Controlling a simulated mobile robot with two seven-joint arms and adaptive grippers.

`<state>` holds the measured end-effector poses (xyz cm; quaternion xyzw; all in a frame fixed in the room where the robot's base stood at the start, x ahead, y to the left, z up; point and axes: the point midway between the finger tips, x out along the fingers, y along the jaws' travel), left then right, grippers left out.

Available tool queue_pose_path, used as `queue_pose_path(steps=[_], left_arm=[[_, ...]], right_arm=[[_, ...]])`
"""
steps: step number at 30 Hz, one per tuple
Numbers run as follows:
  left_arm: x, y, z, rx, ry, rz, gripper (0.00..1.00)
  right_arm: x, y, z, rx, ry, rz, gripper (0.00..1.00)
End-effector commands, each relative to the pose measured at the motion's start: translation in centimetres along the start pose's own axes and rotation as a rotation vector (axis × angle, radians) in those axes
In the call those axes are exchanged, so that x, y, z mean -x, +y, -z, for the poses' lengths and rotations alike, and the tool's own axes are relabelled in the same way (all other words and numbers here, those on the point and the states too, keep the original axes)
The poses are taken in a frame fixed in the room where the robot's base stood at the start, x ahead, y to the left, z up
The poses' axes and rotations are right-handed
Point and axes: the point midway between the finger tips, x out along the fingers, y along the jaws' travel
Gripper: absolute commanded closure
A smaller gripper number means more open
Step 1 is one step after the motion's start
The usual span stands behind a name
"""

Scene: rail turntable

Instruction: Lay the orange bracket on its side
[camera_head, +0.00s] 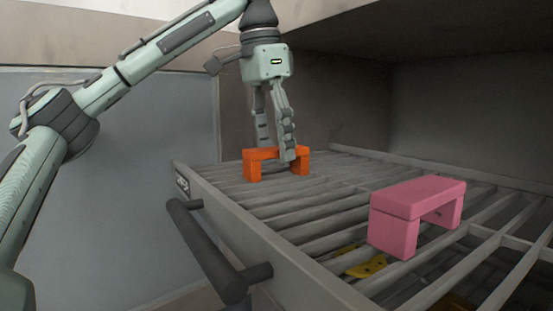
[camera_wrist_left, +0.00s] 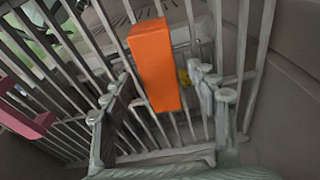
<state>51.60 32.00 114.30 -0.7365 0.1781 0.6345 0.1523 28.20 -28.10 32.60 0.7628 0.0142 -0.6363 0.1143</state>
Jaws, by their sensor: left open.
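The orange bracket (camera_head: 262,155) stands upright on its two legs on the slatted rack, at the far left end in the head view. Its flat top (camera_wrist_left: 154,62) shows in the left wrist view, reaching between the fingers. My left gripper (camera_head: 275,155) points down at the bracket with its fingers apart. In the head view one finger is in front of the bracket and the other is behind it. In the left wrist view the open gripper (camera_wrist_left: 150,105) has a finger on each side of it. I cannot tell whether either finger touches it. My right gripper is not in view.
A pink bracket (camera_head: 417,200) stands on the rack (camera_head: 320,215) nearer, to the right. A yellow piece (camera_head: 362,263) lies below the slats. A dark handle bar (camera_head: 205,250) runs along the rack's front. Slats between the two brackets are clear.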

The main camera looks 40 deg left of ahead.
Motion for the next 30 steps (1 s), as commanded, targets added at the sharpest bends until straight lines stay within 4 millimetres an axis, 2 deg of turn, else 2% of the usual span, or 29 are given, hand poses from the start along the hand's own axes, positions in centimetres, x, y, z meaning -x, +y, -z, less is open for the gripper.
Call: queue_pose_path(steps=[4,12,26,27,30], left_arm=[[-1.3,0.0,0.0,-0.001,0.000,-0.001,0.41],[-1.4,0.0,0.0,0.000,0.002,0.000,0.41],[-1.4,0.0,0.0,0.000,0.002,0.000,0.97],[-1.4,0.0,0.0,0.000,0.002,0.000,1.00],[-1.3,0.0,0.1,0.000,0.003,0.001,1.00]], right_arm=[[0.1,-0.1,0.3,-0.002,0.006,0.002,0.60],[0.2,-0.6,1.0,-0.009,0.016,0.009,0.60],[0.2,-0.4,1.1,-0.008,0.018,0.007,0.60],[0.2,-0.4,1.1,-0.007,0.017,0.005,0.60],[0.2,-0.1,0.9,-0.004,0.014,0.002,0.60]])
